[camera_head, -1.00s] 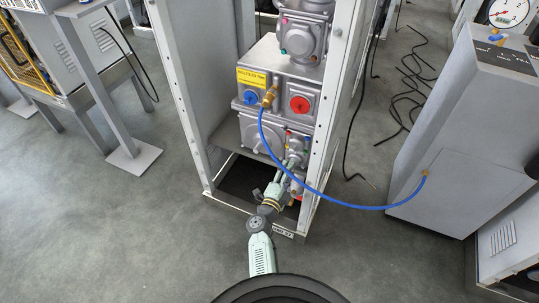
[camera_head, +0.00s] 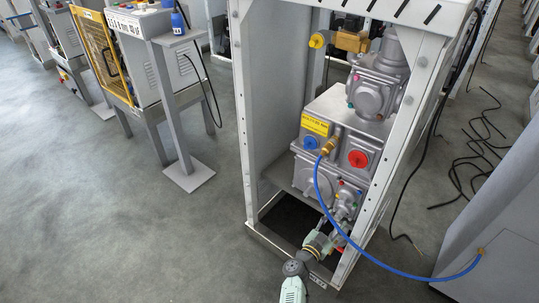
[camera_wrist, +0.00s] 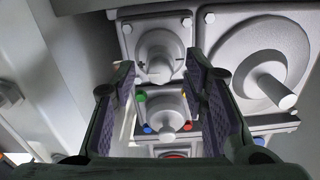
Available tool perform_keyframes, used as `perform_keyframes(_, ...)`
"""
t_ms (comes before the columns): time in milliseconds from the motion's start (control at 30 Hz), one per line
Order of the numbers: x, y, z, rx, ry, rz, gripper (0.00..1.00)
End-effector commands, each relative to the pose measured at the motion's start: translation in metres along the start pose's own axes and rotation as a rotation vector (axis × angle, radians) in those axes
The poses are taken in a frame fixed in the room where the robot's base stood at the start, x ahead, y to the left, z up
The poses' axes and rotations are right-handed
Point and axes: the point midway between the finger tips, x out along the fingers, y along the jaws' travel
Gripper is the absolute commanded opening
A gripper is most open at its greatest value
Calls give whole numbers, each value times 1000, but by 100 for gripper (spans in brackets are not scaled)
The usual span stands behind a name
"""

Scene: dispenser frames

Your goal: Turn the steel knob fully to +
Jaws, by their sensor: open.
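My gripper (camera_wrist: 165,105) is open. Its two dark padded fingers stand at the left and right of the wrist view. Between and beyond them is a grey round fitting (camera_wrist: 168,118) with red, yellow, green and blue dots around it. Just above it is a steel knob (camera_wrist: 158,68) on a square plate, with small dark marks beside it. I cannot tell whether the fingers touch anything. In the head view my gripper (camera_head: 330,222) reaches the lower grey housing (camera_head: 318,182) inside the frame; the knob is too small to make out there.
A white dispenser frame (camera_head: 243,120) encloses the housings, its posts close to my arm. A blue hose (camera_head: 330,215) loops past my gripper to the right. A blue knob (camera_head: 311,143) and a red knob (camera_head: 358,158) sit higher.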

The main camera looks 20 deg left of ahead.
Motion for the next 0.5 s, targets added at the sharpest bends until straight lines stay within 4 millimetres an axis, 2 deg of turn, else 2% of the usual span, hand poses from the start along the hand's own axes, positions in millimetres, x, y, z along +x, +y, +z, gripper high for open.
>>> perform_keyframes(267,0,0,1,-356,0,0,40)
perform_keyframes(500,-49,0,-4,-370,-3,-1,40)
